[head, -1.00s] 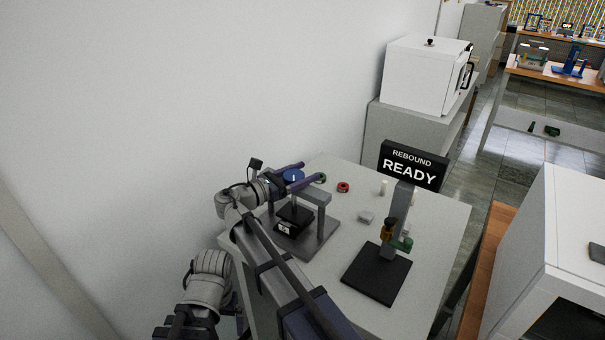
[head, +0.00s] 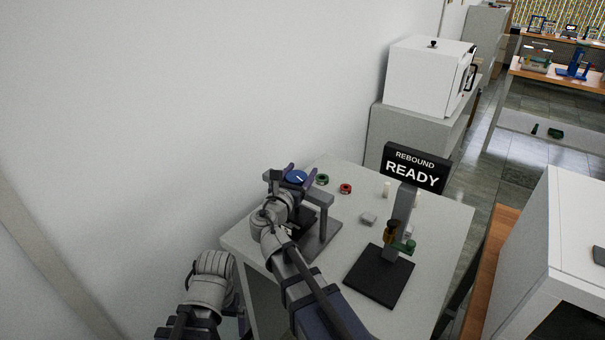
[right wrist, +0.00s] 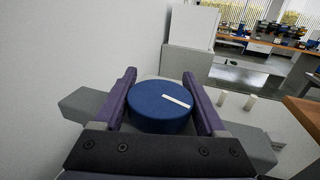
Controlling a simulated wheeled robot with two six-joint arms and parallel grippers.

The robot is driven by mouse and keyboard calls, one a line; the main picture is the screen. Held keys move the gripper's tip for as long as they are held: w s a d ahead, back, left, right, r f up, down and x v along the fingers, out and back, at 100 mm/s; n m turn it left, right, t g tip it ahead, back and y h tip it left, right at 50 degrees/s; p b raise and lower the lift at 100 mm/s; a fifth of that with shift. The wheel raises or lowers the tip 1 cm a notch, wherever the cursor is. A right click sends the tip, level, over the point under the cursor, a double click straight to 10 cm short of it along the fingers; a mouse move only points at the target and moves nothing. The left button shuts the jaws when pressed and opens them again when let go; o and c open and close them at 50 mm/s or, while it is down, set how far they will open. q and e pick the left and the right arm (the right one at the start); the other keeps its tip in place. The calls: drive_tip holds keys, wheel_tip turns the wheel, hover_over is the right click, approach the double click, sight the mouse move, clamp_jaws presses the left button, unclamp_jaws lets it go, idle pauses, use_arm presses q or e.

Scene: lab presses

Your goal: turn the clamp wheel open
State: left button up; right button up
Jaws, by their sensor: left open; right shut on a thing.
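The blue clamp wheel (head: 296,177) with a white mark sits on top of the grey clamp press (head: 326,212) at the table's left side. My right gripper (head: 289,173) is shut on the wheel from the near side. In the right wrist view, its two purple fingers flank the wheel (right wrist: 158,112), and the white mark points to the right and slightly down. My right arm hides much of the press's lower part. My left gripper (head: 178,328) is low at the bottom edge, away from the press, only partly in view, with no thing seen in it.
A green ring (head: 322,179) and a red ring (head: 346,188) lie behind the press. A stand with a black base (head: 380,275) is to the right, before a sign (head: 414,168) reading "REBOUND READY". A small grey block (head: 368,218) lies between. The wall is close on the left.

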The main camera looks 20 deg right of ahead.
drive_tip(key=shift+w+a+n+t+y, duration=0.1)
drive_tip(key=shift+a+n+t+y, duration=0.05)
drive_tip(key=shift+n+t+y, duration=0.6)
drive_tip(key=shift+a+n+t+y, duration=0.2)
drive_tip(key=shift+n+y, duration=0.35)
drive_tip(key=shift+y, duration=0.4)
drive_tip(key=o, duration=1.3)
